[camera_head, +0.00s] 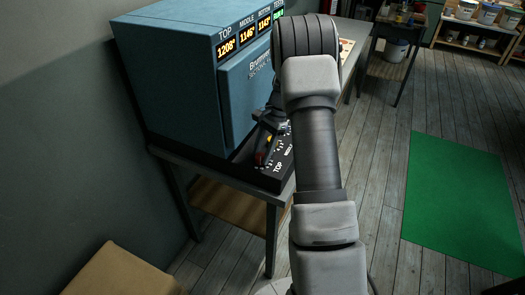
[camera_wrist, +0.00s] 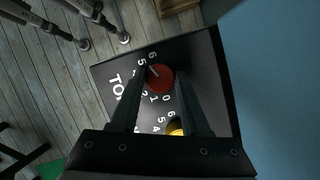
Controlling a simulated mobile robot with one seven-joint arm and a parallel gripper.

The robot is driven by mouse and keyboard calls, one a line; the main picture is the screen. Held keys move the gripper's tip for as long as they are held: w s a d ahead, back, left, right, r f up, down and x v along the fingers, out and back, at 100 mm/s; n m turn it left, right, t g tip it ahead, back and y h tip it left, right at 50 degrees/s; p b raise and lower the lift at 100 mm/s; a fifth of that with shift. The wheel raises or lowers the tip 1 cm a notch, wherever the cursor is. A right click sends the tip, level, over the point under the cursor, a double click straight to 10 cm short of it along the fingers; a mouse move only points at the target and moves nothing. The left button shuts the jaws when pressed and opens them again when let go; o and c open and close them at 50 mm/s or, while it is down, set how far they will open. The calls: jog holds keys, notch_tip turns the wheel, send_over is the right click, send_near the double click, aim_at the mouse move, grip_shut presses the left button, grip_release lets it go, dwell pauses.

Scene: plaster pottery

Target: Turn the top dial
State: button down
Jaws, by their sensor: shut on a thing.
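The top dial (camera_wrist: 160,78) is a round red knob on the black control panel (camera_wrist: 205,60), beside the white TOP lettering, with numbers around it. Its pale pointer mark points up and left, toward the 5 and 6. My gripper (camera_wrist: 161,80) has one finger on each side of the red dial and is shut on it. In the head view my gripper (camera_head: 262,150) reaches down to the panel near the TOP label and mostly hides the dial. A yellow dial (camera_wrist: 175,128) shows partly between my fingers, nearer the wrist.
The blue kiln (camera_head: 175,75) stands behind the panel, with displays reading TOP 1208, MIDDLE 1146 and BOTTOM 1143. It rests on a table (camera_head: 183,166). A cardboard-coloured box (camera_head: 120,275) is at lower left. A green mat (camera_head: 465,205) lies on open floor at right.

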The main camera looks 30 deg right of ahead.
jog(key=n+g, duration=0.1)
jog(key=n, duration=0.2)
jog(key=shift+w+n+h, duration=0.15)
jog(key=shift+n+h, duration=0.25)
jog(key=shift+n+g+h+p, duration=0.4)
jog(key=shift+n+g, duration=0.2)
jog(key=shift+n, duration=1.1)
jog(key=shift+c, duration=1.9)
grip_release()
jog(key=shift+a, duration=0.1)
jog(key=v, duration=0.7)
jog(key=shift+r, duration=0.25)
jog(key=shift+w, duration=0.1)
